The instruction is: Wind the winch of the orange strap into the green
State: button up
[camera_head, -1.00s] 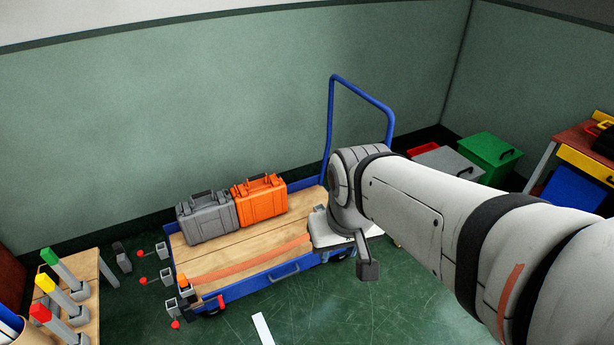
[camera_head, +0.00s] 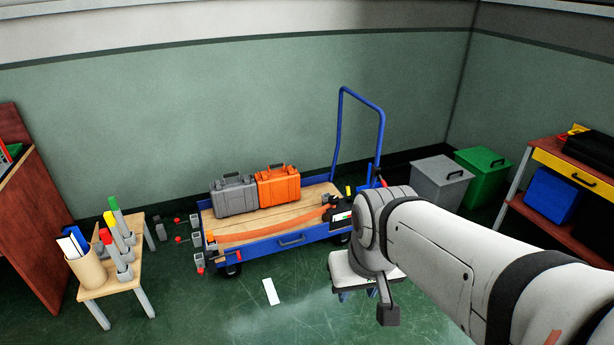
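The orange strap (camera_head: 270,228) lies across the wooden deck of the blue cart (camera_head: 270,248), in front of two cases. At its right end is a dark device (camera_head: 339,216) with a small pale face and a bit of green, possibly the winch and its gauge. Any reading is too small to tell, and my arm partly covers this area. My gripper (camera_head: 357,294) hangs below my wrist, in front of and below the dark device and apart from it. Two blue finger-like parts show under its white body. Their opening is unclear.
A grey case (camera_head: 234,196) and an orange case (camera_head: 278,187) stand on the cart. Grey holders with red knobs (camera_head: 196,239) are by its left end. A small wooden table (camera_head: 120,278) stands left. Grey (camera_head: 437,188) and green (camera_head: 484,180) bins are right. Front floor is mostly clear.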

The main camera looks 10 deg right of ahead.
aim_at(333, 201)
jog(key=u, duration=0.6)
jog(key=i, duration=1.45)
